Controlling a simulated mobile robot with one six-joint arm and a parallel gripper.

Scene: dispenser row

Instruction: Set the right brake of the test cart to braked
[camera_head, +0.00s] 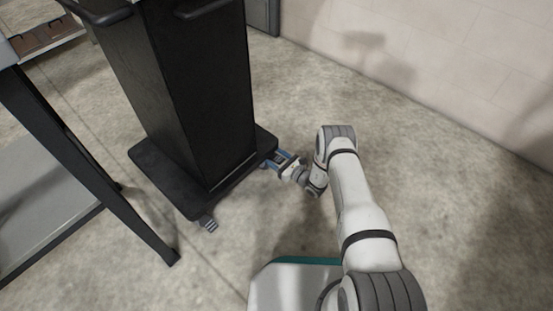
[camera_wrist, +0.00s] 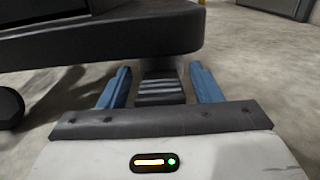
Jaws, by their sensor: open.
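The test cart (camera_head: 190,90) is a tall black cabinet on a flat black base (camera_head: 158,168). My gripper (camera_head: 275,158) is low by the right corner of this base. In the wrist view my gripper (camera_wrist: 160,72) is open, with blue fingers. A dark ribbed pedal, the right brake (camera_wrist: 162,90), shows between the fingers, below the edge of the cart base (camera_wrist: 150,35). No contact shows; whether the pedal is up or down I cannot tell. In the head view my gripper hides it. Another ribbed pedal (camera_head: 208,224) sticks out at the base's near corner.
A table with a dark leg (camera_head: 95,165) and a grey lower shelf (camera_head: 40,205) stands at the left. A pale wall (camera_head: 430,60) runs along the right and back. The concrete floor (camera_head: 470,210) at the right is clear. A dark caster (camera_wrist: 10,108) shows in the wrist view.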

